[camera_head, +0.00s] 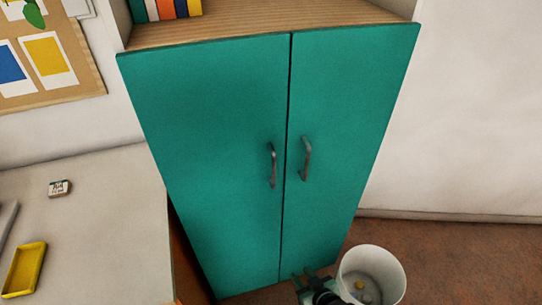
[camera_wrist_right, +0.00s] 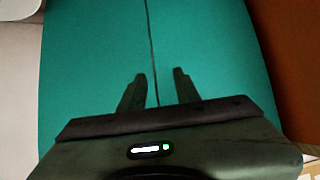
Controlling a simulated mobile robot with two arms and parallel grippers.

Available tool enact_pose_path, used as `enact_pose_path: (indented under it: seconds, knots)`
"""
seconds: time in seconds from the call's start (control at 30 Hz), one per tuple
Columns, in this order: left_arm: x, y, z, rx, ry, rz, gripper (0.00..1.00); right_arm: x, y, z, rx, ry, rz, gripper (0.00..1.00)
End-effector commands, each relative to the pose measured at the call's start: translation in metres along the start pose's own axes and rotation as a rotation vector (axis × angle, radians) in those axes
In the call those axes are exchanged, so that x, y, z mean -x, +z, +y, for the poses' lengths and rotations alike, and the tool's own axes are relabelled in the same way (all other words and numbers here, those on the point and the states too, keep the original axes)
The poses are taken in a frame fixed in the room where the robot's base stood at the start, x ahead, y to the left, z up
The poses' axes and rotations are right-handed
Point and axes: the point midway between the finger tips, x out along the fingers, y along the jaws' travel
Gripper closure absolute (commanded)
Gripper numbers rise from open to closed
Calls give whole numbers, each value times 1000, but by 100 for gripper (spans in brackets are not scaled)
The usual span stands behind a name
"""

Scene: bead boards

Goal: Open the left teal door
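The left teal door (camera_head: 210,150) is shut, with a grey vertical bar handle (camera_head: 272,165) near its right edge. The right teal door (camera_head: 345,120) beside it is also shut, with its own handle (camera_head: 306,158) near the centre gap. My right gripper (camera_head: 304,273) is low in front of the doors' bottom part, below both handles and apart from them. In the right wrist view the same gripper (camera_wrist_right: 160,76) has its two fingers spread with nothing between them, facing the teal fronts and the gap. My left gripper is in neither view.
A white bin (camera_head: 388,268) with something small and yellow inside stands at the lower right, close to my right gripper. A pale desk (camera_head: 110,210) with a yellow tray (camera_head: 25,268) is at the left. Books (camera_head: 165,9) stand on the shelf above. Brown floor lies at the right.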

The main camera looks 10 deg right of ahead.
Motion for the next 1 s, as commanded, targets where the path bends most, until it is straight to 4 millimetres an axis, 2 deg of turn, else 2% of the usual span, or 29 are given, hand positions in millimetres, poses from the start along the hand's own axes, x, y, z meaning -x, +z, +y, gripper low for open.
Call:
enact_pose_path:
  seconds: [0.03,0.07,0.1,0.2,0.3,0.33,0.43,0.57,1.0]
  knots:
    - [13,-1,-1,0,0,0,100,17,-67,-1,3,-8,110,68]
    - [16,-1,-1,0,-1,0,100,26,-100,-2,5,-13,169,68]
    - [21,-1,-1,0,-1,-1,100,40,-141,-3,7,-20,243,68]
    - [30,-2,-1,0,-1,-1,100,80,-228,-9,12,-38,409,68]
    - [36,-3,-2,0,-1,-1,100,118,-289,-14,17,-55,533,68]
    - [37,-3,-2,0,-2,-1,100,127,-302,-16,18,-58,561,68]
    - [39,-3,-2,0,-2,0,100,149,-330,-19,23,-67,624,68]
    - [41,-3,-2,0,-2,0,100,155,-344,-20,22,-71,652,68]
    - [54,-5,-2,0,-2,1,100,104,-382,-25,22,-70,650,68]
